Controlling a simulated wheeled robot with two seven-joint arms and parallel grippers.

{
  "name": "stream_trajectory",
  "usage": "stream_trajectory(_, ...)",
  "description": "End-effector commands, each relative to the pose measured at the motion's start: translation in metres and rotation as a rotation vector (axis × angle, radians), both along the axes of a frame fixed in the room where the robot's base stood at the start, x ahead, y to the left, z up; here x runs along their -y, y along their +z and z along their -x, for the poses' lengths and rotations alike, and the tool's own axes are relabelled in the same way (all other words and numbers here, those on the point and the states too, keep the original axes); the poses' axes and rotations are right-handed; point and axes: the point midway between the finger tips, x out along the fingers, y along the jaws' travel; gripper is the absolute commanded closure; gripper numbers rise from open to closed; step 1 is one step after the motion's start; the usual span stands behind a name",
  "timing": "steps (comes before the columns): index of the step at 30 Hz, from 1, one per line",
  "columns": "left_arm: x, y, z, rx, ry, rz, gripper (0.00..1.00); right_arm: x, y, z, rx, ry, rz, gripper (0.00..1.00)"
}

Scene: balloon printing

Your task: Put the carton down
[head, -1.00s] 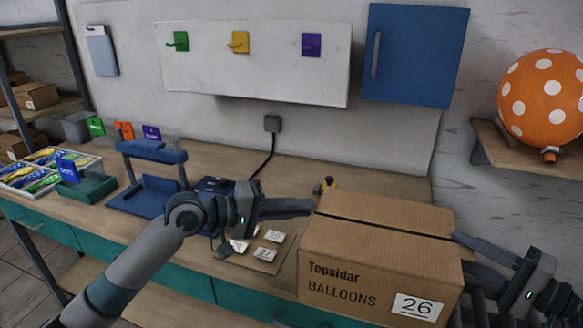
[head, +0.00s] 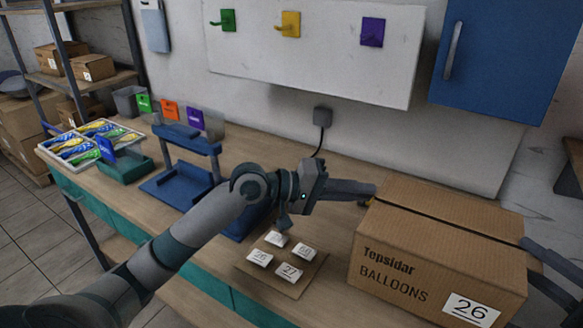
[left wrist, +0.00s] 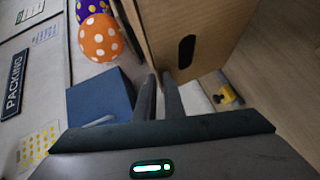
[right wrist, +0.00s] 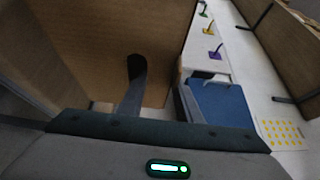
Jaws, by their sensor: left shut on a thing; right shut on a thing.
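The carton (head: 440,235) is a brown box with "Topsidar BALLOONS" and a white 26 label on its front. It is at the right of the head view, by the worktable's front edge; I cannot tell whether it touches the table. My left gripper (head: 367,190) is shut on its left side; in the left wrist view the fingers (left wrist: 159,95) meet the carton wall (left wrist: 210,25) below a dark hand hole. My right gripper (head: 548,268) is shut on the right side. In the right wrist view one finger of the gripper (right wrist: 158,95) reaches into the hand hole.
Several number cards (head: 289,271) lie on a thin board left of the carton. A blue stand (head: 185,170) and a balloon tray (head: 90,145) are further left. A blue cabinet (head: 500,55) hangs behind. A yellow-black item (left wrist: 228,95) lies near the carton.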

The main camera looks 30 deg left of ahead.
Motion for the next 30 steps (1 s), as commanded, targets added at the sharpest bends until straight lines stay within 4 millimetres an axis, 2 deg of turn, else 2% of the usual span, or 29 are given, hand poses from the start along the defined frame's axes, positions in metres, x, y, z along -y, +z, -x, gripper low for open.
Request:
stream_trajectory(14,0.001,-0.005,0.000,-0.001,-0.002,-0.002,1.00,-0.001,-0.003,0.000,0.001,0.001,-0.003,0.94)
stream_trajectory(30,0.001,-0.029,0.000,-0.001,-0.002,-0.002,1.00,-0.001,-0.027,0.000,0.001,0.001,-0.003,0.94)
